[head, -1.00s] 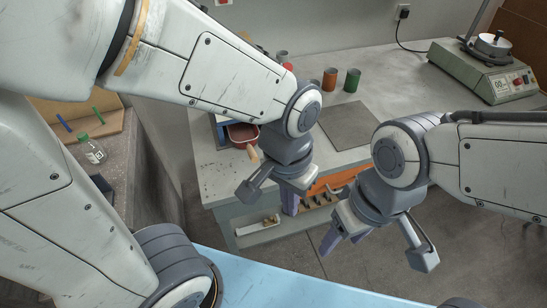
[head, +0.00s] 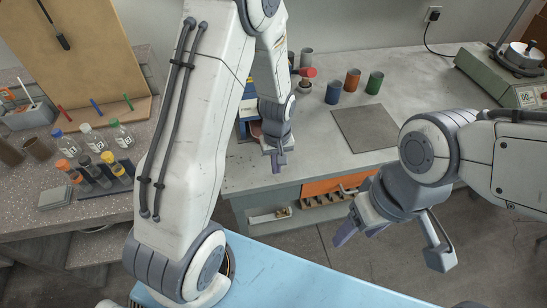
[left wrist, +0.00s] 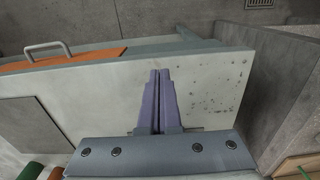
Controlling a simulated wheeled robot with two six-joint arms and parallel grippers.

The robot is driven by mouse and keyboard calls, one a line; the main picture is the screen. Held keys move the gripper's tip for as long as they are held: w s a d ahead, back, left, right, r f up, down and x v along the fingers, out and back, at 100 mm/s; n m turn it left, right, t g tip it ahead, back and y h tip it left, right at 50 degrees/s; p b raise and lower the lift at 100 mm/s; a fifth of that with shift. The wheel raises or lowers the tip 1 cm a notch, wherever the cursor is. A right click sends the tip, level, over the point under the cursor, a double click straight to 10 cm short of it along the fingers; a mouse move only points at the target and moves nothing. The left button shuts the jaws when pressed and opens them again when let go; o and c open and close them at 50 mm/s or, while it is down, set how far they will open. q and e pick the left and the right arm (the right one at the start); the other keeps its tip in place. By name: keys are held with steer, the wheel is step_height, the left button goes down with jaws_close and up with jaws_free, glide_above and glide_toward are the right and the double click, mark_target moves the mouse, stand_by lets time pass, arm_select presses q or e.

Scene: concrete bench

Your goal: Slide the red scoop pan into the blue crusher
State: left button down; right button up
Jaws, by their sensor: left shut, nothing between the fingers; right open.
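The blue crusher (head: 242,128) stands at the left end of the concrete bench, largely hidden behind my left arm. A small part of the red scoop pan (head: 256,130) shows low at its front; its wooden handle is hidden, so I cannot tell how far in it sits. My left gripper (head: 277,162) is shut and empty, fingers pointing down, just right of the pan near the bench's front edge. In the left wrist view its fingers (left wrist: 157,95) are together over bare bench top. My right gripper (head: 392,248) is open and empty in front of the bench.
Blue (head: 333,92), orange (head: 352,79) and green (head: 374,83) cups stand behind a grey mat (head: 366,128). A scale (head: 500,70) is at back right. A speckled side bench (head: 95,220) at left holds bottles. An orange drawer front (head: 335,185) is below the bench top.

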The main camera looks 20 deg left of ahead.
arm_select(q)
steer(key=shift+w+a+f+p, duration=0.3)
steer(key=shift+w+a+f, duration=0.1)
steer(key=shift+w, duration=0.15)
steer(key=shift+w+a+f+p, duration=0.3)
steer(key=shift+w+a+f, duration=0.1)
steer(key=shift+w, duration=0.15)
steer(key=shift+w+a+f, duration=0.1)
steer(key=shift+w+a, duration=0.2)
steer(key=shift+w, duration=0.25)
arm_select(e)
steer(key=shift+r, duration=0.8)
